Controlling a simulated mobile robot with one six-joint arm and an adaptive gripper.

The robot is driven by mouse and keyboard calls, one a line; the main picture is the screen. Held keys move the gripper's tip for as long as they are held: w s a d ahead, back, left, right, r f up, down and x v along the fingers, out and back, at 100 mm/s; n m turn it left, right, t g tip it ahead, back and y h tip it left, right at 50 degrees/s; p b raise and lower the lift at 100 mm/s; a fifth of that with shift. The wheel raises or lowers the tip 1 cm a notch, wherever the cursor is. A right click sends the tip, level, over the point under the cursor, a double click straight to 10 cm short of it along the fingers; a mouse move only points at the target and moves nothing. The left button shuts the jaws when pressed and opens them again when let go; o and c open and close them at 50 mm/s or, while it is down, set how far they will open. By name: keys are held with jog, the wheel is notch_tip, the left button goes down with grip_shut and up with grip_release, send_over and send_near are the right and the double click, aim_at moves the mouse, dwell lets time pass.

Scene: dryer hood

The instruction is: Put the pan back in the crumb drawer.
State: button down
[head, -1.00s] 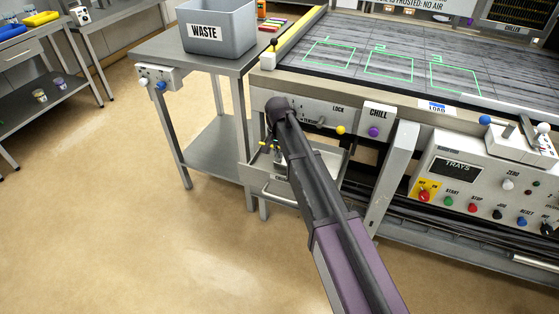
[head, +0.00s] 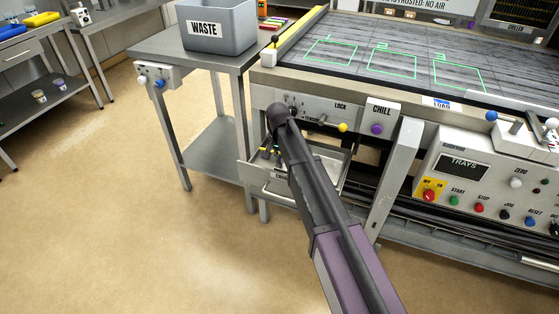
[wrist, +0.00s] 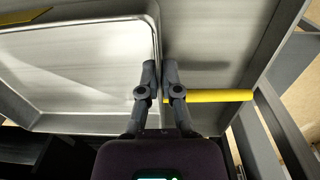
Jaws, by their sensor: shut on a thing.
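The pan (wrist: 80,60) is a shallow bright metal tray with rounded corners, at the left of the wrist view. My gripper (wrist: 160,72) is shut on its right wall, with one finger on each side of the rim. The crumb drawer (head: 258,173) is pulled open under the left end of the machine in the head view. Bare metal of the drawer (wrist: 215,40) shows right of the pan in the wrist view. I cannot tell whether the pan rests on the drawer floor. My arm hides much of the drawer in the head view.
A yellow bar (wrist: 222,96) lies right of my fingers. A steel side table (head: 150,50) with a grey waste bin (head: 220,28) stands left of the drawer. A control panel (head: 480,185) is at the right. The floor in front is clear.

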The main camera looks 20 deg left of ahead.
jog(key=shift+f, duration=0.1)
jog(key=c, duration=0.8)
grip_release()
notch_tip(320, 180, up, 12)
jog(key=p, duration=1.2)
jog(key=shift+a, duration=0.15)
dwell(0.4)
